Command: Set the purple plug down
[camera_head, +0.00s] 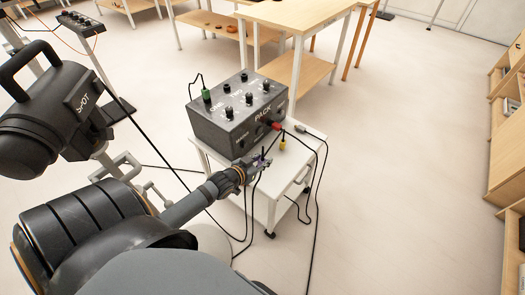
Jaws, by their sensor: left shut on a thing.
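The purple plug (262,156) is small and partly hidden in the jaws of my left gripper (259,162). The gripper is shut on it at the front of the white cart's top (293,166), just in front of the dark box marked PACK (265,116). I cannot tell whether the plug touches the cart top. A black cable hangs near the gripper. My right gripper is out of view.
A green plug (207,96) stands in the box's top and a red plug (276,125) is at its front. A yellow plug (282,144) and a grey plug (301,129) are on the cart. A spotlight (50,115) stands at left. Black cables hang around the cart.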

